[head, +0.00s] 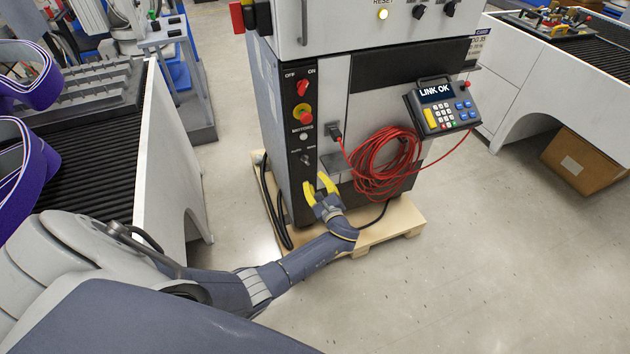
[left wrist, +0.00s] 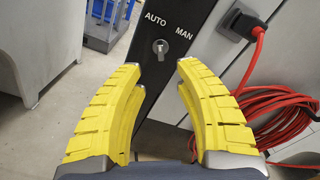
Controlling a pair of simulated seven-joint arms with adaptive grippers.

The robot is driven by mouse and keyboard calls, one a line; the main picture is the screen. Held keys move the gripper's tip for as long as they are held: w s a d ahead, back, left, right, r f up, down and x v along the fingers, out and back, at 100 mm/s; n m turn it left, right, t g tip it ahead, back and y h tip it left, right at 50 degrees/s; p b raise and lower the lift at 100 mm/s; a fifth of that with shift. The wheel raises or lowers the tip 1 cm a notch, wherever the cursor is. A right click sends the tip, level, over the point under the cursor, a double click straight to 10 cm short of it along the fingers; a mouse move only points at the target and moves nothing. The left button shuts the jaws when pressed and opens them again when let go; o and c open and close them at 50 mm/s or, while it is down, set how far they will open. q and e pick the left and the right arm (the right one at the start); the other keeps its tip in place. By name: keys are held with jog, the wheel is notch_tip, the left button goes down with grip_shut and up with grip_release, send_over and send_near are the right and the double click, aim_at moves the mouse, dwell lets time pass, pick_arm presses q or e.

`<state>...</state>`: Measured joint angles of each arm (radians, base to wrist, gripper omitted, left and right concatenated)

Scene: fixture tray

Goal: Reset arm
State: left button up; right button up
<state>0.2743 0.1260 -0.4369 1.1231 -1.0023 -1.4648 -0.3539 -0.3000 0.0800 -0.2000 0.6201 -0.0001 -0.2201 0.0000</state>
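My left gripper (head: 319,187) has yellow fingers and is held in front of the lower part of the control cabinet (head: 355,100). In the left wrist view its two fingers (left wrist: 160,75) are spread apart with nothing between the tips. A key switch (left wrist: 160,47) marked AUTO and MAN sits on the black panel strip just beyond the fingertips. The switch also shows in the head view (head: 305,160), a little above the gripper. My right gripper is not in these views.
A coiled red cable (head: 383,163) hangs on the cabinet, plugged in beside the strip. A teach pendant (head: 442,105) reads LINK OK. The cabinet stands on a wooden pallet (head: 400,222). Conveyors flank it left (head: 170,165) and right (head: 510,85). A cardboard box (head: 570,163) lies under the right one.

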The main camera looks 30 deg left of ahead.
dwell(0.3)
pick_arm(q)
jog(key=s+d+f+n+g+h, duration=0.1)
jog(key=d+f+n+h, duration=0.15)
jog(key=f, duration=0.55)
jog(key=d+f+n+g+h, duration=0.1)
jog(key=f+h, duration=0.3)
jog(key=f, duration=0.4)
jog(key=s+d+f+n+g+h, duration=0.2)
jog(key=s+f, duration=0.5)
jog(key=f, duration=0.1)
jog(key=s+d+f+n+g+h, duration=0.1)
jog(key=s+d+f+n+h, duration=0.2)
jog(key=s+f, duration=0.45)
jog(key=s+f+n+g, duration=0.1)
jog(key=s+f, duration=0.4)
jog(key=s, duration=1)
jog(key=s+d+f+n+g+h, duration=0.1)
jog(key=s+f+n, duration=0.3)
jog(key=s, duration=1)
jog(key=s+f+n+g+h, duration=0.1)
jog(key=s+f, duration=0.5)
jog(key=s, duration=0.9)
jog(key=shift+s+d+n+g, duration=0.15)
jog(key=shift+s+n+g, duration=0.15)
jog(key=shift+n+g, duration=0.6)
jog(key=shift+h, duration=0.25)
